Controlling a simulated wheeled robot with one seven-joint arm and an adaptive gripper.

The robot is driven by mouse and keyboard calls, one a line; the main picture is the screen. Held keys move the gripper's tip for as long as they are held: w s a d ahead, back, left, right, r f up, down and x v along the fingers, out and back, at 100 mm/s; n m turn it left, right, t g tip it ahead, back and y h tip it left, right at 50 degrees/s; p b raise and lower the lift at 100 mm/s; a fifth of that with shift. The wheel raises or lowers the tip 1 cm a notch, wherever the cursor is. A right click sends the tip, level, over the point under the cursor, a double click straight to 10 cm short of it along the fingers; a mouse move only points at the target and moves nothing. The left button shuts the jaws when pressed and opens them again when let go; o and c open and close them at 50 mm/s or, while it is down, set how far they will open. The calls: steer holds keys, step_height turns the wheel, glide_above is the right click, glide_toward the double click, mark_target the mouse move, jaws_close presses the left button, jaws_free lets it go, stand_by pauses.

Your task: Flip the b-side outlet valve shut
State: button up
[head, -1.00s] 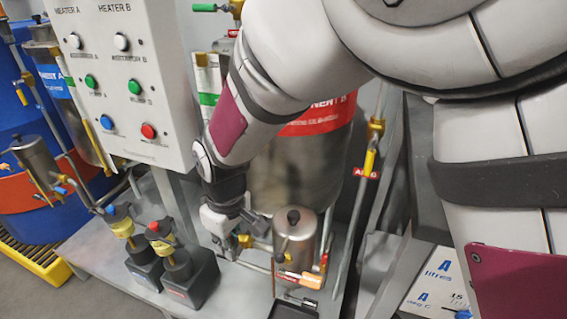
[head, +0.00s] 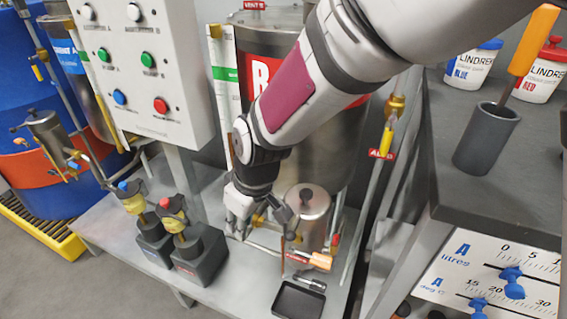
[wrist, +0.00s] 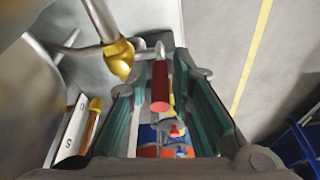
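A red valve handle (wrist: 160,85) stands between the fingers of my gripper in the wrist view. A brass valve body (wrist: 118,58) on a metal pipe is just left of it. My gripper (wrist: 163,98) is open, with teal finger pads on both sides of the handle; I cannot tell whether either touches it. In the head view my gripper (head: 264,228) points down just left of the small steel pot (head: 308,215), in front of the large red-banded B tank (head: 310,135). The fingers largely hide the handle there.
An orange-handled part (head: 318,260) and a black tray (head: 298,299) lie close to the gripper's right and front. Two dark pumps (head: 200,254) stand to the left below the heater panel (head: 145,75). A grey counter (head: 505,185) holds a dark cup at right.

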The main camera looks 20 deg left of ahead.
steer(key=v, duration=1.2)
steer(key=shift+s, duration=0.1)
